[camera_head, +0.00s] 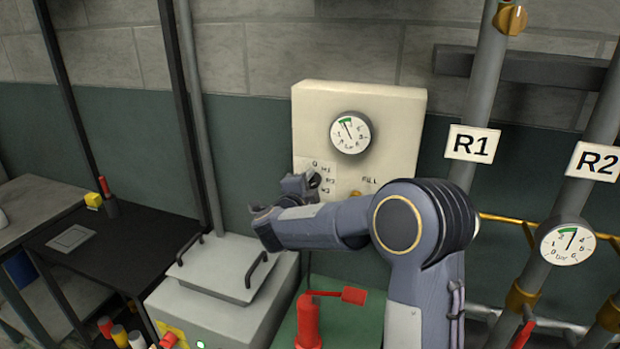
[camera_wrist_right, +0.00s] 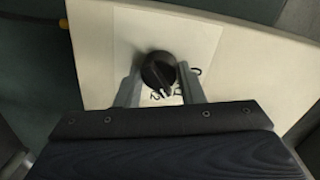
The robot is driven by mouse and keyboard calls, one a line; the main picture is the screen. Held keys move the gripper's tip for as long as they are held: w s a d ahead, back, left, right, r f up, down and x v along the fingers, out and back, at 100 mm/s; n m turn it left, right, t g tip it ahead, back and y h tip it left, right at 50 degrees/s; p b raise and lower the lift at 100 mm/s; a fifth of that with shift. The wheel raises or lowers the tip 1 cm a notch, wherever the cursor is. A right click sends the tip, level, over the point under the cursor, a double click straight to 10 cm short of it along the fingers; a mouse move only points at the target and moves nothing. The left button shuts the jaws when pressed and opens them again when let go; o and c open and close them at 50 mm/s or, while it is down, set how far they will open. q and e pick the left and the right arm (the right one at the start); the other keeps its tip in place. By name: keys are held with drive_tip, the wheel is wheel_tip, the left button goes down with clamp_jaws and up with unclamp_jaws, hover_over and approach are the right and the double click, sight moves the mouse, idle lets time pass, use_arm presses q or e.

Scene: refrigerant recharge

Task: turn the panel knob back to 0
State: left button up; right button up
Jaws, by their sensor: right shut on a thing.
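The cream panel (camera_head: 407,128) is on the back wall, with a round gauge (camera_head: 350,132) on its upper half. A white label with position marks (camera_head: 316,170) lies below the gauge. My right gripper (camera_head: 312,182) is at this label and partly covers the knob. In the right wrist view the black knob (camera_wrist_right: 158,70) sits between the fingers of my right gripper (camera_wrist_right: 158,84), which is shut on it. A white pointer line on the knob points down and right, near the "2" and "1" marks. The "0" lies to the right of the knob. My left gripper is not in view.
Pipes labelled R1 (camera_head: 472,143) and R2 (camera_head: 597,161) stand to the right, with a second gauge (camera_head: 567,242). A grey machine with a handled lid (camera_head: 215,265) and a red valve (camera_head: 308,322) are below. A black table (camera_head: 120,240) is at left.

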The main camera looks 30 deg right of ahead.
drive_tip(key=n+p, duration=0.3)
drive_tip(key=n, duration=0.1)
drive_tip(key=n+p, duration=0.2)
drive_tip(key=n, duration=0.2)
drive_tip(key=shift+a+g+h+p, duration=0.1)
drive_tip(key=shift+g+h+p, duration=0.2)
drive_tip(key=shift+h+p, duration=0.1)
drive_tip(key=shift+f+n, duration=0.15)
drive_tip(key=shift+n, duration=0.35)
drive_tip(key=o, duration=1)
